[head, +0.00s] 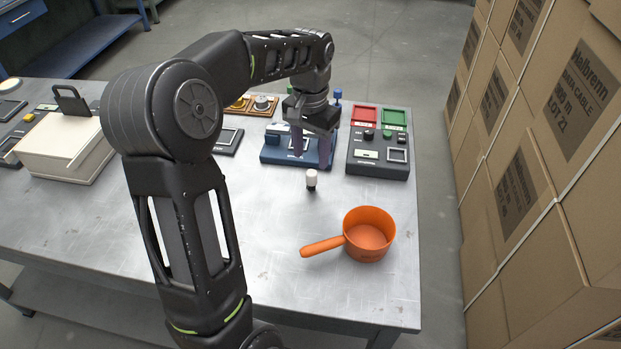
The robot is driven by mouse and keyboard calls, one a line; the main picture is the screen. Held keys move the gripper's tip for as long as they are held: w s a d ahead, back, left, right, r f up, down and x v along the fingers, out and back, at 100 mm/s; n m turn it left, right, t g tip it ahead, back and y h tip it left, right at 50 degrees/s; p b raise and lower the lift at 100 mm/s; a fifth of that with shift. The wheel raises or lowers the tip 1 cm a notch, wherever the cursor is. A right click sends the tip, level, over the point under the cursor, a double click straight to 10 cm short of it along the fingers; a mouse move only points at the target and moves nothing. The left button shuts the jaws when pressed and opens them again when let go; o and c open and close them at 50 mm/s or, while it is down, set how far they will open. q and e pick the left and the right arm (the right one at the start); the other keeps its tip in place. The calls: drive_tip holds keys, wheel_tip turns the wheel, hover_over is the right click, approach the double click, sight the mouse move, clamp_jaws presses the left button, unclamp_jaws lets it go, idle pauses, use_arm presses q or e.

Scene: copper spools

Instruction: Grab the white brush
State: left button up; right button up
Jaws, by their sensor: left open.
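A small white object with a dark lower end (311,178), which looks like the white brush, stands upright on the metal table (270,260). My left gripper (311,160) is above and just behind it, fingers pointing down and apart, with nothing seen between them. The fingers hang in front of a blue device, and I cannot tell their exact height above the table. My right gripper is not in view.
An orange saucepan (368,236) sits at front right, its handle pointing left. A cream machine (65,145) is at left. Stacked cartons (535,150) rise at right.

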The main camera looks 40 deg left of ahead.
sight(311, 173)
use_arm(q)
drive_tip(key=shift+f, duration=0.75)
drive_tip(key=shift+s+d+f+p, duration=0.1)
drive_tip(key=shift+f+p, duration=0.15)
drive_tip(key=shift+f, duration=1.1)
drive_tip(key=shift+s+f+p, duration=0.1)
drive_tip(key=shift+f+p, duration=0.15)
drive_tip(key=shift+f, duration=1.05)
clamp_jaws()
